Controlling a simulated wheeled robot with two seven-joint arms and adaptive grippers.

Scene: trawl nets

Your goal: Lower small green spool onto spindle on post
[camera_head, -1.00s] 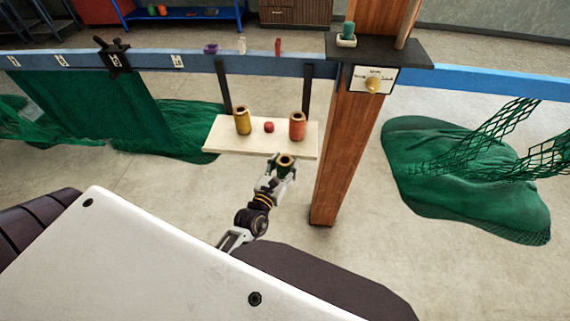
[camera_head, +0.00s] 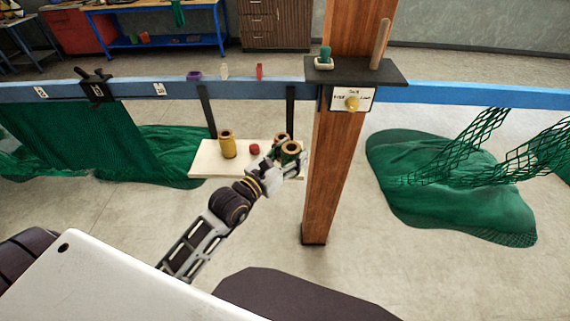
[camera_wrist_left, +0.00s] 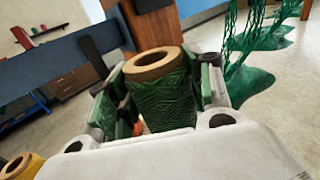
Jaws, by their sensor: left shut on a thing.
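My left gripper (camera_head: 284,160) is shut on a green spool with a tan, hollow end; the spool (camera_wrist_left: 162,98) stands between the fingers in the left wrist view, slightly tilted. In the head view the gripper is over the right part of the pale hanging shelf (camera_head: 215,160), left of the wooden post (camera_head: 332,170). A slanted wooden peg, the likely spindle (camera_head: 380,43), rises from a dark bracket (camera_head: 392,76) on the post, above and right of the gripper. The spool is well apart from it. My right gripper is not in view.
A yellow spool (camera_head: 228,146) and a red item (camera_head: 254,149) are on the pale shelf; the orange spool there is mostly hidden. A small green item (camera_head: 326,54) sits on the bracket's left. A blue rail (camera_head: 450,92) crosses the view; green nets (camera_head: 430,195) hang below.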

